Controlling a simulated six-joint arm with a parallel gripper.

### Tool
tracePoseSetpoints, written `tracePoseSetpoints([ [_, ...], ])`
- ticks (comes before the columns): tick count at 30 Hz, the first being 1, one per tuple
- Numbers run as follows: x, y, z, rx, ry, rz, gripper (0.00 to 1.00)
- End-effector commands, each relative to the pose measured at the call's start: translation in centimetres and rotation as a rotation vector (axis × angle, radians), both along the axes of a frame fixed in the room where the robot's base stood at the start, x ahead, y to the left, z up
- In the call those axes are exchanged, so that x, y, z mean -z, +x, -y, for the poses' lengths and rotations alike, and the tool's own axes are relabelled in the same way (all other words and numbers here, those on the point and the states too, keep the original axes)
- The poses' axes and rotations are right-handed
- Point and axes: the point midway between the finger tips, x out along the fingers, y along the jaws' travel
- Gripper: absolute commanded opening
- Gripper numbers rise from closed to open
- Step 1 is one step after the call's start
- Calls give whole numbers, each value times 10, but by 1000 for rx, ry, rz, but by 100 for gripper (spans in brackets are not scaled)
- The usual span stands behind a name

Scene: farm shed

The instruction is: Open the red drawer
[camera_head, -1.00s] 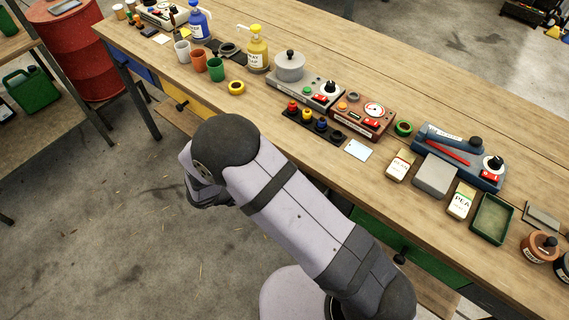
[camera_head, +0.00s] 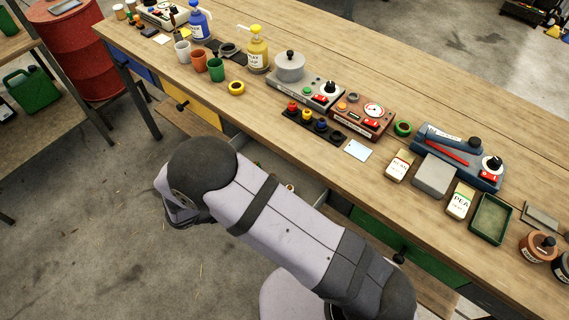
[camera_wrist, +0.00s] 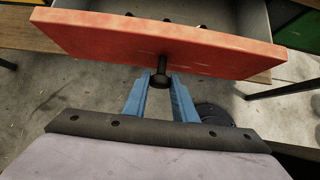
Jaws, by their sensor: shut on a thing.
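The red drawer (camera_wrist: 120,38) shows in the wrist view, pulled out from under the bench, with part of its grey inside visible behind the red front. In the head view part of the open drawer's inside (camera_head: 308,187) shows behind my arm; its red front is hidden there. A dark knob (camera_wrist: 160,80) sticks out from the middle of the red front. My gripper (camera_wrist: 160,88) is shut on this knob, with a blue finger on each side of it. In the head view my arm hides the gripper.
The wooden bench (camera_head: 330,150) carries pumps, cups, switch boxes and seed packets. A yellow drawer (camera_head: 205,103) and a green drawer (camera_head: 430,262) are under it, left and right. A bench leg (camera_head: 140,105) stands at the left. The floor in front is clear.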

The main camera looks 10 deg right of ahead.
Motion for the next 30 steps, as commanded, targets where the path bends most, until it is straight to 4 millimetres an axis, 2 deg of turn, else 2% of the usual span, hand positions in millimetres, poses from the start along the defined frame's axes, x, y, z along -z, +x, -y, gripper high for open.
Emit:
tracePoseSetpoints([
  [15, 0, -22, -23, -1, 2, 0, 10],
  [28, 0, -25, -25, -1, 1, -1, 10],
  [29, 0, -25, -25, -1, 1, -1, 27],
  [30, 0, -25, -25, -1, 1, -1, 37],
])
